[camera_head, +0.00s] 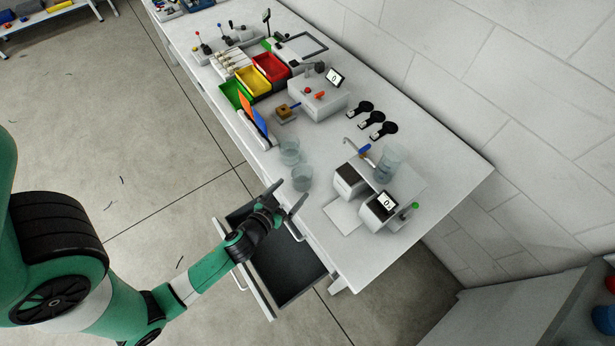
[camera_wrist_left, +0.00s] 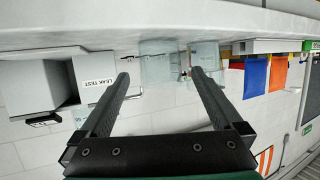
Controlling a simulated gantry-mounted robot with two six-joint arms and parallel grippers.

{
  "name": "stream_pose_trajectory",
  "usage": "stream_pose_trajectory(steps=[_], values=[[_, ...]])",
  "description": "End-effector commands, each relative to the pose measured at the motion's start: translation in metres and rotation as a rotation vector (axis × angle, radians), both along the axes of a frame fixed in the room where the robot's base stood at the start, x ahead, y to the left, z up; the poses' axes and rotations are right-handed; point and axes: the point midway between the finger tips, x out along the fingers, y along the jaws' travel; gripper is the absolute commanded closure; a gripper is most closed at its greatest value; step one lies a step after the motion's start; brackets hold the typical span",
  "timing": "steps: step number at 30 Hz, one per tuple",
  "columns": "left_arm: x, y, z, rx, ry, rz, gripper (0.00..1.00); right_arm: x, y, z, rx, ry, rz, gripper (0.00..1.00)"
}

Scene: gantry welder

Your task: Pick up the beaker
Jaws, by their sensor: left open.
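Two clear glass beakers stand upright near the front edge of the white bench, one nearer my gripper (camera_head: 301,179) and one farther back (camera_head: 289,152). The fingertips also show in the wrist view (camera_wrist_left: 160,75). I cannot tell whether they touch the glass. My right gripper is not in view.
An open drawer (camera_head: 273,303) juts out below my left gripper. A white device with a display (camera_head: 380,207) and a tall clear cylinder (camera_head: 390,162) stand to the right. Orange and blue panels (camera_head: 253,115) and coloured bins (camera_head: 270,68) lie farther back along the bench (camera_head: 440,170).

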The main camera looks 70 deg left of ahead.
Motion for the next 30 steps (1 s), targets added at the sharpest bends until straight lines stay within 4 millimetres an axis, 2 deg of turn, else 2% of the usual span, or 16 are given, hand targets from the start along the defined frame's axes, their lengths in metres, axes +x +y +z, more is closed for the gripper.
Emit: stream_pose_trajectory(steps=[3,11,18,26,30], values=[[0.014,0.010,-0.005,0.001,-0.001,0.001,0.00,0.000,0.000,0.004,0.000,0.000,0.000,1.00],[0.023,0.017,-0.011,0.001,0.000,0.002,0.00,0.000,0.000,0.003,0.000,0.000,0.000,1.00],[0.052,0.038,-0.028,0.002,0.000,0.001,0.00,0.000,0.000,0.001,0.000,0.000,0.000,1.00],[0.055,0.040,-0.030,0.001,0.000,0.000,0.00,0.000,0.000,0.001,0.000,0.000,0.000,1.00],[0.055,0.040,-0.030,0.001,0.000,0.000,0.23,0.000,0.000,0.001,0.000,0.000,0.000,1.00]])
